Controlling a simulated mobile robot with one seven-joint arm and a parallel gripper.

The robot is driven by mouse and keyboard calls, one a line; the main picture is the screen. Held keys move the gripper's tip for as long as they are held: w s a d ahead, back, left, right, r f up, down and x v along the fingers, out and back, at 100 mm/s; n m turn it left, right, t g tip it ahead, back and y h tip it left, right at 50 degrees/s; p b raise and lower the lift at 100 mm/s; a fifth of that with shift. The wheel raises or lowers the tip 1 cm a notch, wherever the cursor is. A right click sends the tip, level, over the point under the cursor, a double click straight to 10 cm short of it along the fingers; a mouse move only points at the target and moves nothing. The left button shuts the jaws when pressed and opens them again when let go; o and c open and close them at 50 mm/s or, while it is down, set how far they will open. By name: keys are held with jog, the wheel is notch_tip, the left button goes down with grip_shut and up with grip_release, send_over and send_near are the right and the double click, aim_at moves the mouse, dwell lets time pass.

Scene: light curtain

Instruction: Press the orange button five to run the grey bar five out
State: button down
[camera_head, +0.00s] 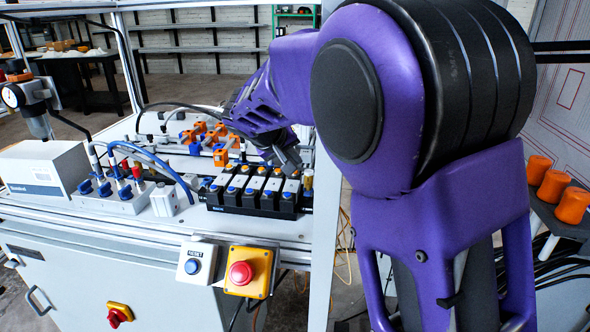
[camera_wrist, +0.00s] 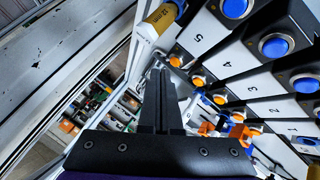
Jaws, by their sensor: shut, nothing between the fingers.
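The orange button five (camera_wrist: 176,62) shows in the wrist view beside the white label 5. My gripper (camera_wrist: 160,72) is shut and empty. Its fingertips are close to the left of orange button five in the wrist view; I cannot tell whether they touch it. In the head view my gripper (camera_head: 288,163) is over the far right end of the black valve row (camera_head: 250,200) and hides that area. Orange and blue cylinder parts (camera_head: 205,135) stand behind the valves. I cannot make out the grey bar five clearly.
Orange button four (camera_wrist: 198,81) is the closest neighbour, and blue button five (camera_wrist: 235,8) is at the other end of the same valve. A brass cylinder (camera_wrist: 160,20) stands next to valve five. A red emergency button (camera_head: 242,273) and blue reset button (camera_head: 193,267) are on the front.

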notch_tip(320, 180, up, 5)
jog(key=p, duration=0.3)
dwell(0.4)
jog(key=shift+a, duration=0.15)
dwell(0.5)
